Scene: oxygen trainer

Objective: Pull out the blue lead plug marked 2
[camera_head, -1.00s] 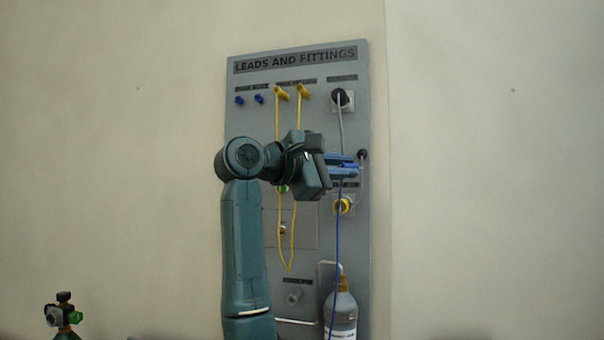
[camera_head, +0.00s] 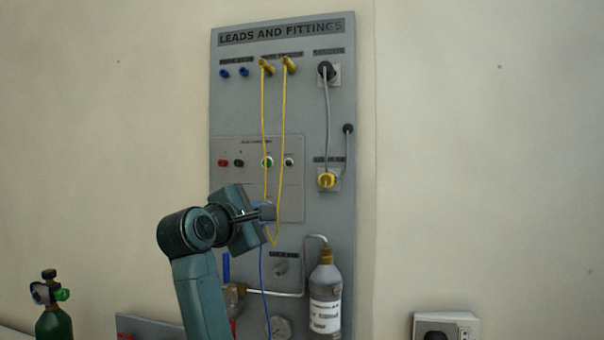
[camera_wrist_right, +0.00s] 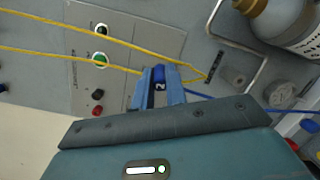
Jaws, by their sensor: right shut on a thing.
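My right gripper (camera_head: 268,212) is in front of the lower middle of the grey panel (camera_head: 335,222). In the right wrist view its blue fingers (camera_wrist_right: 158,90) are shut on a small dark blue plug (camera_wrist_right: 160,86) marked 2. The plug sits between the fingertips, apart from any socket that I can see. A thin blue lead (camera_head: 262,280) hangs down below the gripper; in the wrist view it runs off to the right. The plug itself is hardly distinguishable from the fingers in the head view. My left gripper is not in view.
A bottle (camera_head: 325,300) and a bent pipe stand at the lower right.

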